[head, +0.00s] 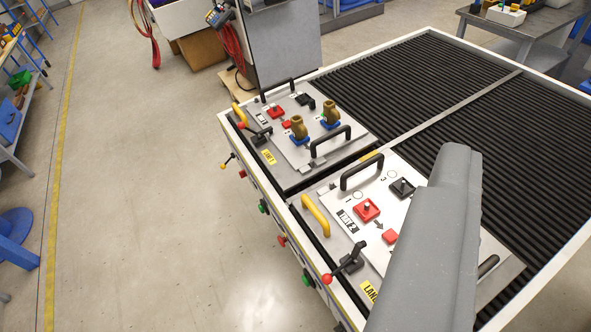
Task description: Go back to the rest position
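A large smooth grey part of my own arm (428,240) rises from the bottom edge at the right of centre. It hides part of the nearer fixture tray. I see no gripper fingers. The nearer tray (330,207), marked "TRAY 2", has a red block (366,210), a black block (402,188) and a black handle (361,172). The farther tray (285,178) has two brass-coloured fittings on blue bases (299,130) (330,113), red blocks and black handles. Both trays lie on the white-framed roller table.
The roller table (400,75) has a raised white rim and dark ribbed beds. Shelving (25,110) lines the far left. The floor (150,200) between is clear.

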